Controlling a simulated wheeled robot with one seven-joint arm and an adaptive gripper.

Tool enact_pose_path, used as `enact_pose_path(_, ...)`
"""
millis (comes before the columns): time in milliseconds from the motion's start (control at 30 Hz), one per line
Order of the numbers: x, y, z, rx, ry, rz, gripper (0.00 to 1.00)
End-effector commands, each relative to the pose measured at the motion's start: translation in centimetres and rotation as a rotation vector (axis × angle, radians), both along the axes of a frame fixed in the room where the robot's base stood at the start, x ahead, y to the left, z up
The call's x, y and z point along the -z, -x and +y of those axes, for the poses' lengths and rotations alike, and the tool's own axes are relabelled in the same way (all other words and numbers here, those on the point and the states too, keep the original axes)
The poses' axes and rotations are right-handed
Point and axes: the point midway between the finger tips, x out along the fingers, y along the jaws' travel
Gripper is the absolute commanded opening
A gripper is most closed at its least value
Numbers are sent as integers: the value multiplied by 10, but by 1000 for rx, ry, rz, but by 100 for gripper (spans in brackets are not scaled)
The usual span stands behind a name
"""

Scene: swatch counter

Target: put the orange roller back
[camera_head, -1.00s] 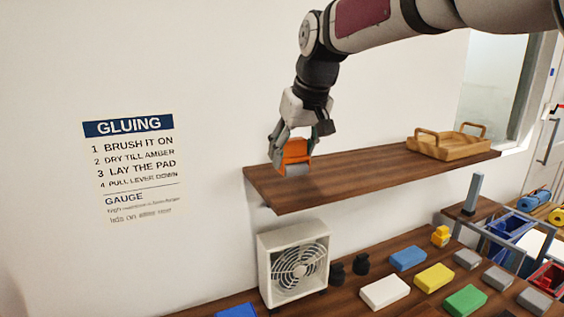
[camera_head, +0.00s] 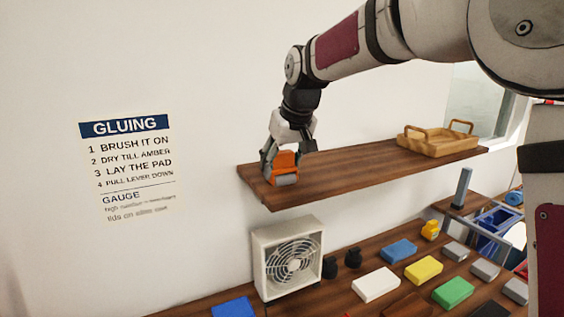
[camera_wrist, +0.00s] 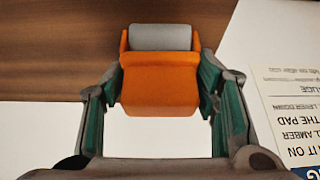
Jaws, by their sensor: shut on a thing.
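The orange roller (camera_head: 284,164) has an orange body and a grey cylinder. My gripper (camera_head: 283,160) is shut on its orange body, at the left end of the wooden wall shelf (camera_head: 345,172). In the wrist view the orange roller (camera_wrist: 160,85) sits between the two green-lined fingers of my gripper (camera_wrist: 158,95), its grey cylinder pointing away over the brown shelf surface (camera_wrist: 60,45). I cannot tell whether the roller touches the shelf.
A wooden tray with handles (camera_head: 438,141) stands at the shelf's right end. Below are a white fan (camera_head: 287,262), dark knobs, and several coloured blocks such as a green one (camera_head: 453,292). A gluing sign (camera_head: 127,165) hangs on the left wall. The shelf's middle is clear.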

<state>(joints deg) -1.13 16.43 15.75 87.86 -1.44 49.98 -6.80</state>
Motion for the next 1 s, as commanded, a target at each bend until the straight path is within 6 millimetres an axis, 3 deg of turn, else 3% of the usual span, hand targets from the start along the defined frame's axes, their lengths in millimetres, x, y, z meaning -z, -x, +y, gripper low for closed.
enact_pose_path(367,13,1,-1,-1,3,11,10)
enact_pose_path(400,14,2,-1,0,3,14,59)
enact_pose_path(467,14,2,-1,-1,4,14,73)
enact_pose_path(833,9,1,0,0,1,5,75)
enact_pose_path(1000,-9,2,-1,0,1,0,75)
